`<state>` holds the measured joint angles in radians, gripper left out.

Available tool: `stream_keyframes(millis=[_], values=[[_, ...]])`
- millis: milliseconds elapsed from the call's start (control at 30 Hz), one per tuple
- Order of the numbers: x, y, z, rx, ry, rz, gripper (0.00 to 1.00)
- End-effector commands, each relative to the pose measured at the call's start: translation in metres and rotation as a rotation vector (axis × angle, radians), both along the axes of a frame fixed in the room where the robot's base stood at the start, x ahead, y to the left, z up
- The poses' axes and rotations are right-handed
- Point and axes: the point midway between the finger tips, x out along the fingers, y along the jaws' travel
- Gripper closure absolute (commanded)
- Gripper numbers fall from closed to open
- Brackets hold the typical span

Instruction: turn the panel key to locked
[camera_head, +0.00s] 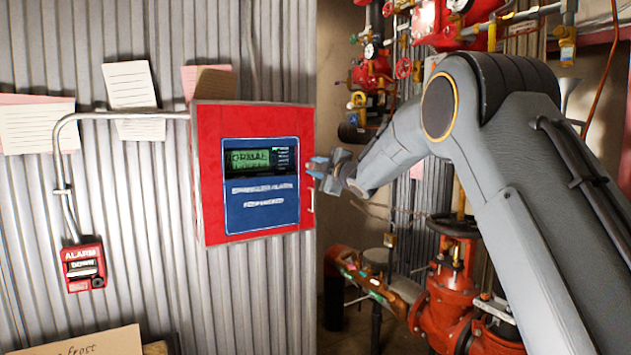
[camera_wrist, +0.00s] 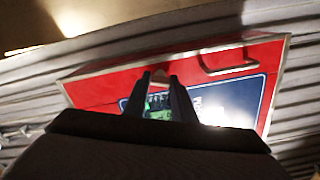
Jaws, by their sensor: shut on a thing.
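The red alarm panel (camera_head: 212,195) hangs on the corrugated wall, with a blue face and a lit green display (camera_head: 248,161). My gripper (camera_head: 316,170) is at the panel's right edge. In the head view the key is not visible behind the gripper.
A metal handle (camera_wrist: 228,66) shows on the panel in the wrist view. A red alarm pull box (camera_head: 84,267) hangs at lower left, joined by a grey conduit (camera_head: 62,160). Red valves and pipes (camera_head: 445,300) stand behind my arm at right.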

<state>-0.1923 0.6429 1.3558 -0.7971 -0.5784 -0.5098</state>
Motion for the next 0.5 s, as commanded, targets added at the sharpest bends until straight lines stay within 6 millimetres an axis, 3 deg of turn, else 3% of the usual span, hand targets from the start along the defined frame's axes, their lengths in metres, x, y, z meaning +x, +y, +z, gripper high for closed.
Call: stream_keyframes(millis=[500], values=[[0.0004,0.0002,-0.0016,-0.264,-0.179,0.0,0.99]])
